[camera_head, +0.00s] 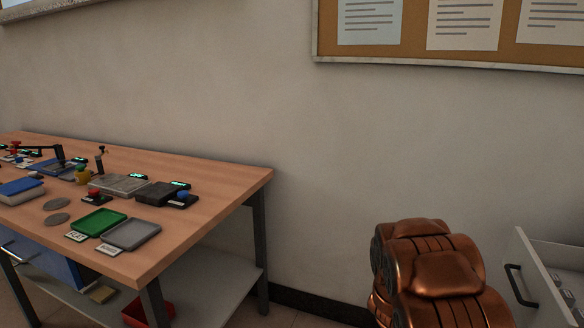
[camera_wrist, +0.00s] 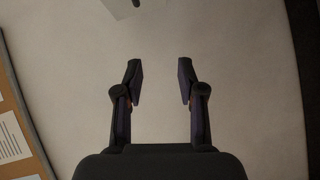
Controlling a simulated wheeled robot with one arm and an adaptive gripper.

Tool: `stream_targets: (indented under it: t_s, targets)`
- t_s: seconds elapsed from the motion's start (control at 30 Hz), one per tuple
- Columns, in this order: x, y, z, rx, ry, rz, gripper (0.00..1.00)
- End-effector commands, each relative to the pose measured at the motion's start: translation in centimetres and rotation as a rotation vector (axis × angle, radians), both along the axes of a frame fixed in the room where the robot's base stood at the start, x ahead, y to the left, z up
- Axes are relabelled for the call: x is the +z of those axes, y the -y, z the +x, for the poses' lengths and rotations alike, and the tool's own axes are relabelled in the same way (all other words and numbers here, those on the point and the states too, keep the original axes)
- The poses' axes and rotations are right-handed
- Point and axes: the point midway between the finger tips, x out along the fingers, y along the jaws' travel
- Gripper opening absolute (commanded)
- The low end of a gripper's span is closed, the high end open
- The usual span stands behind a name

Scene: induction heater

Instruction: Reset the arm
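My gripper (camera_wrist: 159,82) shows in the wrist view with its two dark fingers apart. Nothing is between them, and the pale wall (camera_wrist: 230,60) lies beyond. In the head view a copper-coloured part of my arm (camera_head: 435,275) stands at the lower right, to the right of the workbench and apart from it. The gripper itself does not show in the head view.
A wooden workbench (camera_head: 200,190) at the left holds a green tray (camera_head: 97,221), a grey tray (camera_head: 131,234) and several devices. An open drawer (camera_head: 550,285) is at the right edge. A notice board (camera_head: 420,30) hangs on the wall. A gap lies between bench and arm.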

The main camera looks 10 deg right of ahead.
Motion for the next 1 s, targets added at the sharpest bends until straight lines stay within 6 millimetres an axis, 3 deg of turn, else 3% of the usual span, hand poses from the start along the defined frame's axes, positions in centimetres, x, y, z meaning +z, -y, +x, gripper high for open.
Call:
stream_targets:
  t_s: [0.03,0.3,0.53,0.77,1.0]
  targets:
    - [1.8,-1.4,1.2,0.032,0.041,0.074,0.39]
    - [5.4,-11.2,5.3,0.183,0.167,0.509,0.39]
    - [9.7,-21.0,5.2,0.263,0.165,0.852,0.39]
    - [14.5,-30.2,1.2,0.276,0.063,1.138,0.39]
    - [19.8,-37.2,-6.6,0.203,-0.117,1.340,0.39]
